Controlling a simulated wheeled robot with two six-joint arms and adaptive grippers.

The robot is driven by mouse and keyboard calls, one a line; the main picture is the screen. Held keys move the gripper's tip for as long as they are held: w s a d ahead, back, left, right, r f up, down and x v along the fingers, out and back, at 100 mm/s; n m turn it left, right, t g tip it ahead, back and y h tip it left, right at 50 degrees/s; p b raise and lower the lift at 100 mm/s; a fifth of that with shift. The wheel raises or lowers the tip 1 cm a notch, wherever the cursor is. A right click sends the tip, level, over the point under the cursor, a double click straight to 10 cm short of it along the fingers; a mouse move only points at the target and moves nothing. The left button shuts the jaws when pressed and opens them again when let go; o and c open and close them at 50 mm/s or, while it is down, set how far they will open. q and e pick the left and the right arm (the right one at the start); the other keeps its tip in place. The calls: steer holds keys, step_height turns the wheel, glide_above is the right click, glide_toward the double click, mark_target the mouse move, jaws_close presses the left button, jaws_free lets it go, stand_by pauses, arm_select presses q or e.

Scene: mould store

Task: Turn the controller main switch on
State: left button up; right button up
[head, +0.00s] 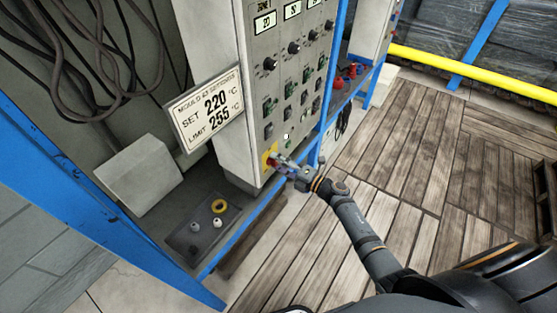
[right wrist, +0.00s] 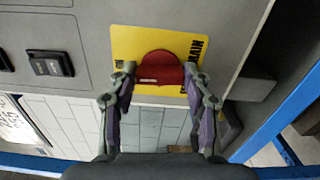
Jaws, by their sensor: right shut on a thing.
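The controller (head: 215,80) is a tall grey cabinet with rows of knobs, switches and small displays on its front panel. Its main switch is a red rotary knob (right wrist: 160,68) on a yellow plate (right wrist: 125,45), low on the panel. In the head view the yellow plate (head: 266,160) shows at the panel's lower left corner, and my gripper partly covers the knob. My right gripper (head: 284,164) is at the knob. In the right wrist view its two fingers (right wrist: 162,88) stand on either side of the red knob, shut on it. My left gripper is not in view.
A sign (head: 208,108) reading "SET 220 °C, LIMIT 255 °C" sticks out left of the cabinet. A dark tray (head: 205,240) with a yellow ring and small parts lies below. Blue frame posts (head: 100,200) stand nearby. Wooden floor boards (head: 400,150) to the right are clear.

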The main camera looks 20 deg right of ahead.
steer(key=shift+m, duration=0.6)
steer(key=o, duration=1.2)
steer(key=shift+c, duration=0.2)
steer(key=v, duration=1.2)
steer(key=shift+d+f, duration=0.1)
steer(key=s+d+f+m+g+h, duration=0.1)
steer(key=s+d+f+m+h, duration=0.3)
steer(key=f, duration=0.4)
steer(key=s+d+f+m+g+h, duration=0.1)
steer(key=s+d+f+m+h, duration=0.15)
steer(key=f+m, duration=0.45)
steer(key=s+d+f+m+g+h, duration=0.1)
steer(key=s+d+f+m+h, duration=0.2)
steer(key=f, duration=0.6)
steer(key=s+a+f+m+g, duration=0.2)
steer(key=s+f, duration=0.3)
steer(key=s, duration=0.4)
steer(key=s+a+f+m+g+h, duration=0.1)
steer(key=s+f+m+g, duration=0.3)
steer(key=s, duration=0.6)
steer(key=s+a+f+m+g+h+p, duration=0.1)
steer(key=s+a+f+m+g, duration=0.2)
steer(key=s+f, duration=0.5)
steer(key=shift+s+m+g, duration=0.5)
steer(key=shift+s+m, duration=0.6)
steer(key=shift+s, duration=0.1)
